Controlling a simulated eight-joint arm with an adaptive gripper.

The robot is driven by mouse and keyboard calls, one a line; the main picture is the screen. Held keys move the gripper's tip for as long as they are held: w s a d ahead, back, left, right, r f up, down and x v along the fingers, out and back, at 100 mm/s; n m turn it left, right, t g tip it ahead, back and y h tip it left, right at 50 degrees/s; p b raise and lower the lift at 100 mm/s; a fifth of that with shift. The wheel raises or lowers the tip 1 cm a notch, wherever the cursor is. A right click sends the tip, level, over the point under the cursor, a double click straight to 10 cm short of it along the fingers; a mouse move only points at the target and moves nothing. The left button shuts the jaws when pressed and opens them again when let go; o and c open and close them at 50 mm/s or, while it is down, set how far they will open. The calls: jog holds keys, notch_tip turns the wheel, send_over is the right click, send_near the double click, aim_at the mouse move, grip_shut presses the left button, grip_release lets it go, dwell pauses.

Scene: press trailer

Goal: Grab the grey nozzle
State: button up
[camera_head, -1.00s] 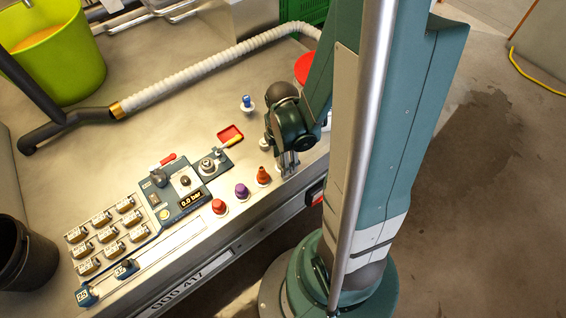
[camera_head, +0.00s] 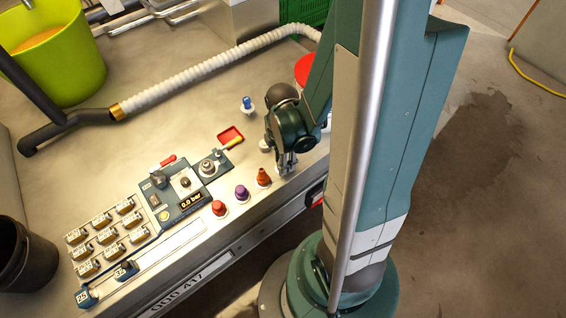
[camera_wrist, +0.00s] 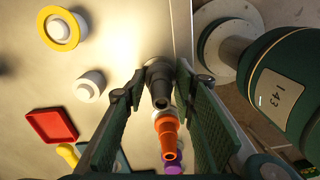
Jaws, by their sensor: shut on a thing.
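The grey nozzle (camera_wrist: 158,84) shows in the wrist view between the two fingers of my gripper (camera_wrist: 161,92), near their tips. My gripper is shut on it. In the head view my gripper (camera_head: 286,164) points down at the right end of the nozzle row by the bench's front edge, and it hides the grey nozzle there. The orange nozzle (camera_head: 263,177) stands just left of my gripper, and it also shows in the wrist view (camera_wrist: 166,132) below the grey one. The purple nozzle (camera_head: 242,192) and red nozzle (camera_head: 219,207) stand further left.
A blue nozzle (camera_head: 247,104) stands further back on the bench. A red tray (camera_head: 230,134) and a control panel (camera_head: 181,190) lie to the left. A white ribbed hose (camera_head: 213,68) crosses the back. The bench (camera_head: 190,120) has clear room between the hose and panel.

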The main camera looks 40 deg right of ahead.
jog(key=shift+r, duration=0.15)
jog(key=shift+c, duration=0.5)
jog(key=shift+r+p, duration=1.9)
jog(key=shift+r, duration=2.95)
